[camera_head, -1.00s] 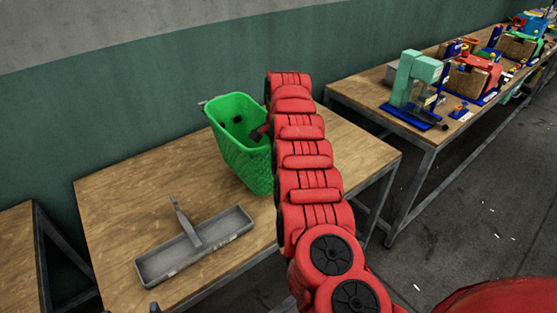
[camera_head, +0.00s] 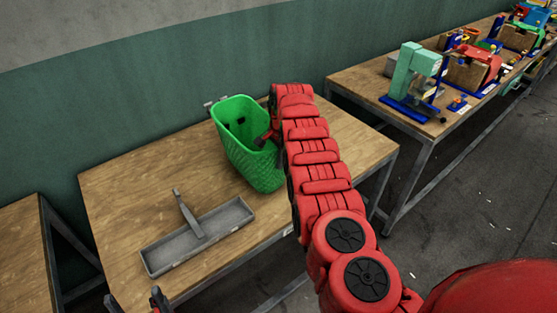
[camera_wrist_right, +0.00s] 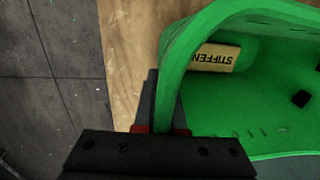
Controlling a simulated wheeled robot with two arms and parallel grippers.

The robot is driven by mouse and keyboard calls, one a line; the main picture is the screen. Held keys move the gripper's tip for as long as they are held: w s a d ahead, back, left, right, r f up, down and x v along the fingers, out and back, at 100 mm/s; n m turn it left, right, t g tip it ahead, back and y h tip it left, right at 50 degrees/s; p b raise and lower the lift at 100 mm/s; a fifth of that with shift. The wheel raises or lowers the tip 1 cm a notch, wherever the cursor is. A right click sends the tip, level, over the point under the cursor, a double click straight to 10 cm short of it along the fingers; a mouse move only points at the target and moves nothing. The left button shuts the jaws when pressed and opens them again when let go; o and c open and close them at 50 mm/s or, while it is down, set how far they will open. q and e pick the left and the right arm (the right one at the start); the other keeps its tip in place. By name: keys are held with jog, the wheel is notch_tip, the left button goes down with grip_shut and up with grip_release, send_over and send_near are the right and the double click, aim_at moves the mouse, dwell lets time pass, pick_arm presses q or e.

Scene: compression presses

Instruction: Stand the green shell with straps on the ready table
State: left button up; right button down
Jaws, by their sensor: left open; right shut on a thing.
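The green shell (camera_head: 255,165) is a deep, open-topped basket shape over the right part of the near wooden table (camera_head: 125,205). It looks roughly upright with its opening up; I cannot tell whether its base touches the tabletop. A small grey piece shows at its far left rim; the straps are not clear. My right gripper (camera_head: 268,138) is shut on the shell's rim; the wrist view shows its fingers (camera_wrist_right: 160,110) there. A tan block lettered "STIFFEN" (camera_wrist_right: 215,57) shows inside the shell. My left gripper (camera_head: 136,301) is open and empty at the bottom left, apart from the shell.
A second table (camera_head: 350,84) at the right holds a mint-green press (camera_head: 411,78) and several fixtures. Another table (camera_head: 20,240) stands at far left.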

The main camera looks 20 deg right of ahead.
jog(key=c, duration=1)
grip_release()
jog(key=shift+r, duration=0.5)
notch_tip(320, 180, up, 11)
jog(key=s+b, duration=0.1)
jog(key=b, duration=0.1)
jog(key=shift+s+d+b, duration=0.2)
jog(key=shift+d+b, duration=0.05)
jog(key=shift+b, duration=0.1)
